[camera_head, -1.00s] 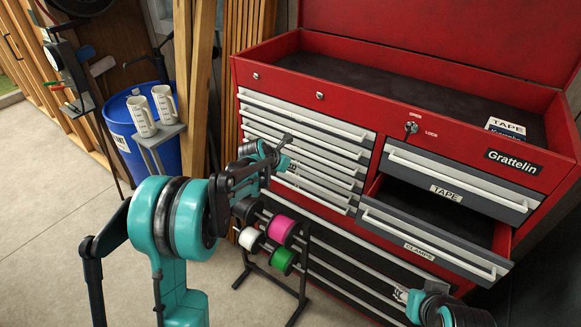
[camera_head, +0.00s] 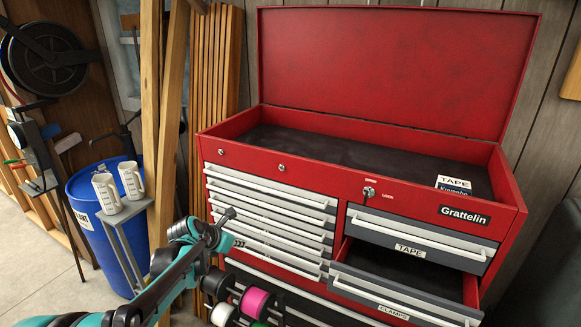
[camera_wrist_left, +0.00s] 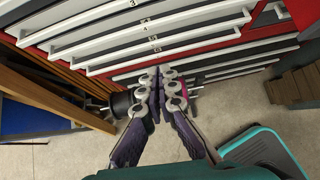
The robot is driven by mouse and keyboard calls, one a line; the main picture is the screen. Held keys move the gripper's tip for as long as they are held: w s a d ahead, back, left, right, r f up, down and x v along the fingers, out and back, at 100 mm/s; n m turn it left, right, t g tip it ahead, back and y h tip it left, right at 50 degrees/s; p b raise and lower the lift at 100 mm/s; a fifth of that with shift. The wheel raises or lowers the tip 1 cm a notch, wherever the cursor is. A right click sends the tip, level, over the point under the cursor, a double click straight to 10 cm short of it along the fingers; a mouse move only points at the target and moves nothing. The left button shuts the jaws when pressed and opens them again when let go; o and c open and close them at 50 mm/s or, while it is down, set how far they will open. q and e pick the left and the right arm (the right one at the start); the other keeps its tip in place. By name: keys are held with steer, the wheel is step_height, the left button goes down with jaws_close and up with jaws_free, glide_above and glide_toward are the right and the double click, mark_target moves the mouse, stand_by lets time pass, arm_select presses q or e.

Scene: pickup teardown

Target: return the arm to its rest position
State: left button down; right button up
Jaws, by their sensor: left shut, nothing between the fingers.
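My left arm comes in from the lower left in the head view, with its gripper (camera_head: 230,214) in front of the narrow drawers of the red tool chest (camera_head: 315,172). In the left wrist view the gripper's fingers (camera_wrist_left: 158,75) are together with nothing between them. They point at the chest's lower drawer fronts, and I cannot tell the exact gap. My right gripper is not in view in either picture.
The drawer labelled CLAMPS (camera_head: 395,305) stands pulled out at the right. A spool rack with a pink spool (camera_head: 254,300) is low in front of the chest. A blue barrel (camera_head: 88,222) and a small stand with two white jugs (camera_head: 131,180) are at the left.

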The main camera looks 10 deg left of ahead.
arm_select(q)
steer(key=s+d+f+m+y+b, duration=0.1)
steer(key=s+d+m+b, duration=0.15)
steer(key=s+m, duration=0.55)
steer(key=s+d+m+b, duration=0.2)
steer(key=s+d+m, duration=0.1)
steer(key=s+m, duration=0.5)
steer(key=s+f+m+y+b, duration=0.1)
steer(key=s+f+m, duration=0.2)
steer(key=s+m, duration=0.4)
steer(key=s+f+m+g+y+b, duration=0.1)
steer(key=s+f+m, duration=0.3)
steer(key=s+m, duration=0.3)
steer(key=shift+d+m+b, duration=0.35)
steer(key=shift+d+m, duration=0.1)
steer(key=shift+m, duration=0.25)
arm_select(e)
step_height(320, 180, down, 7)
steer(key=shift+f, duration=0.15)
arm_select(q)
steer(key=shift+s+f, duration=0.1)
steer(key=shift+f, duration=0.05)
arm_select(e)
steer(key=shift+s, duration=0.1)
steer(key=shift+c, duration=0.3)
